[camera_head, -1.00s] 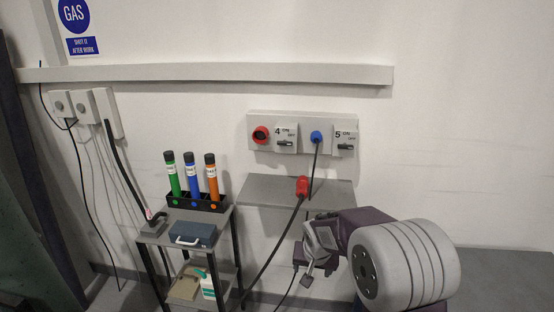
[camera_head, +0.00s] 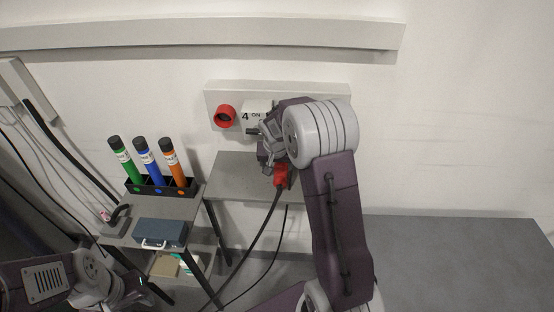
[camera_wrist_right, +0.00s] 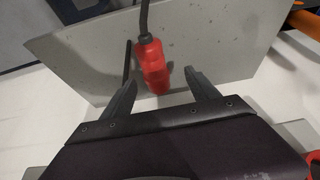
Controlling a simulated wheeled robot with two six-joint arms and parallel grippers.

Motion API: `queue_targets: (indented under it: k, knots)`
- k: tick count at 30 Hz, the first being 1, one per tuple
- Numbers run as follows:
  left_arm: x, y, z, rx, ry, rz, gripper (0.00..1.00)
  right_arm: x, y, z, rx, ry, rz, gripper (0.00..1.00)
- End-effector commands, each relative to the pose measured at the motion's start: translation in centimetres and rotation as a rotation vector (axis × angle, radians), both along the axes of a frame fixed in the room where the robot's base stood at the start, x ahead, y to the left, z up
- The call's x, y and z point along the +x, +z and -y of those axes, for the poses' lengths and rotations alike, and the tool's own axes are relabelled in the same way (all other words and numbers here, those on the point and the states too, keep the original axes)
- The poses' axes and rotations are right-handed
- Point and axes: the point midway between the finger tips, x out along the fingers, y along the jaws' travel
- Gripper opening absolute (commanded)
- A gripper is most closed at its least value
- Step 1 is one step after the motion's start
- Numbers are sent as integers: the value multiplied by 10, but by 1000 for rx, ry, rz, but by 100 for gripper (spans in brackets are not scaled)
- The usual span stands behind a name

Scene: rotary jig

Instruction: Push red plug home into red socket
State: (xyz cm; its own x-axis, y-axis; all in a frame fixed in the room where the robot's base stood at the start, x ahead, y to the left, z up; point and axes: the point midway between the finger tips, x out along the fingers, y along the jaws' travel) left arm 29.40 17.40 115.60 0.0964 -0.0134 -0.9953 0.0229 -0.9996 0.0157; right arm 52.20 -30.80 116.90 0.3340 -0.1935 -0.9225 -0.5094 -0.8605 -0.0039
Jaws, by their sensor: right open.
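The red plug (camera_head: 281,177) is by the shelf under the wall panel, its black cable hanging down. In the right wrist view the red plug (camera_wrist_right: 152,66) lies between and just beyond the spread fingertips of my right gripper (camera_wrist_right: 159,75), with gaps on both sides. My right gripper (camera_head: 266,158) is open and empty just above the plug in the head view. The red socket (camera_head: 225,116) is on the panel, up and left of it, and looks empty. My left gripper (camera_head: 125,291) is low at the left; its jaws are unclear.
The grey shelf (camera_head: 232,176) is under the wall panel (camera_head: 300,89). My right arm hides the panel's right part. A small table at the left holds a rack of colored tubes (camera_head: 161,188) and a blue case (camera_head: 160,232). A grey bench top (camera_head: 460,255) at right is clear.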

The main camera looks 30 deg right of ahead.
Motion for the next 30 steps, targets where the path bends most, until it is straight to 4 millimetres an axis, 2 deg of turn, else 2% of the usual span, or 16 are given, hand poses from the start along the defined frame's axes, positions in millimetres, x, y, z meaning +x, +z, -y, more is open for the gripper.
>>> queue_targets:
  k: [1, 3, 10, 18, 21, 24, 28, 30]
  knots:
    - [0, 9, 0, 0, 0, 0, 36, -1, 7, 2, 1, -5, -6, 69]
    - [0, 14, 0, 0, 0, 0, 36, -3, 8, 5, 2, -10, -12, 69]
    - [0, 17, 0, 0, 0, 0, 36, -3, 8, 7, 3, -16, -15, 69]
    - [0, 32, 0, 0, 0, 0, 36, 8, -24, 14, 3, -16, -15, 69]
    - [0, 32, 0, 0, 0, 0, 36, 9, -27, 15, 3, -16, -13, 69]
    - [0, 42, 0, 0, 0, 0, 36, 12, -33, 18, 3, -15, -17, 69]
    - [0, 56, 0, 0, 0, 0, 36, 19, -52, 24, 4, -16, -17, 69]
    - [0, 56, 0, 0, 0, 0, 36, 23, -64, 26, 3, -15, -16, 69]
